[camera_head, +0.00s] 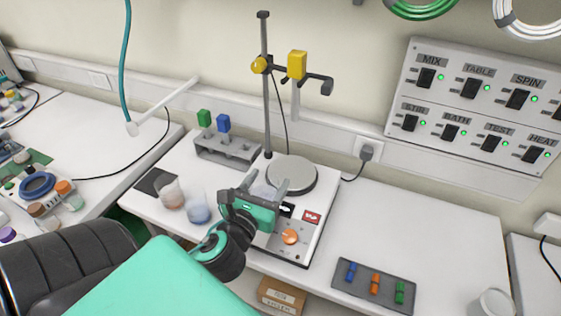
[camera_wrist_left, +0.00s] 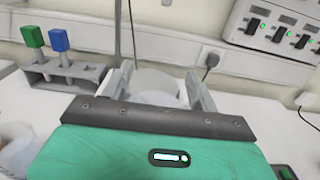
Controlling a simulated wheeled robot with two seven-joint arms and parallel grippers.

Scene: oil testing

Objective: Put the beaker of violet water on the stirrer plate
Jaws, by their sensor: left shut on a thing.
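My left gripper (camera_head: 267,182) is shut on a clear beaker (camera_head: 262,190), mostly hidden behind the wrist; its water colour is hard to tell. In the left wrist view, the fingers (camera_wrist_left: 160,88) stand either side of a pale, see-through shape. The gripper is at the front edge of the round grey stirrer plate (camera_head: 292,174), over the stirrer's base; I cannot tell whether the beaker touches anything below. Two other beakers stand to the left, one with reddish liquid (camera_head: 169,194) and one with blue liquid (camera_head: 198,211). My right gripper is not in view.
A stand rod (camera_head: 266,100) with a yellow clamp (camera_head: 297,65) rises behind the plate. A grey rack (camera_head: 225,152) with green and blue pieces is behind left. A tray of coloured pieces (camera_head: 394,290) lies at front right.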

